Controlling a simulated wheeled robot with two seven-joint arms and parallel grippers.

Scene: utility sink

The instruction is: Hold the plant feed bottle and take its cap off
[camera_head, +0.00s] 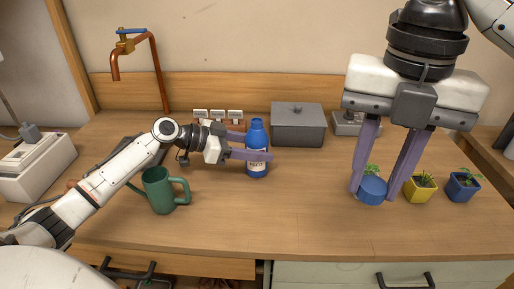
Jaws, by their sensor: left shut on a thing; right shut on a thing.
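The plant feed bottle (257,135) is blue with a pale label and stands upright near the middle of the counter. My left gripper (258,154) comes from the left and is shut on its body, with one finger across the label. The bottle top is a narrower blue neck. My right gripper (375,192) points down on the right, far from the bottle.
A grey lidded box (298,125) is behind the bottle. A yellow pot (420,188) and a blue pot (462,187) stand right of my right gripper. The front middle counter is clear.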

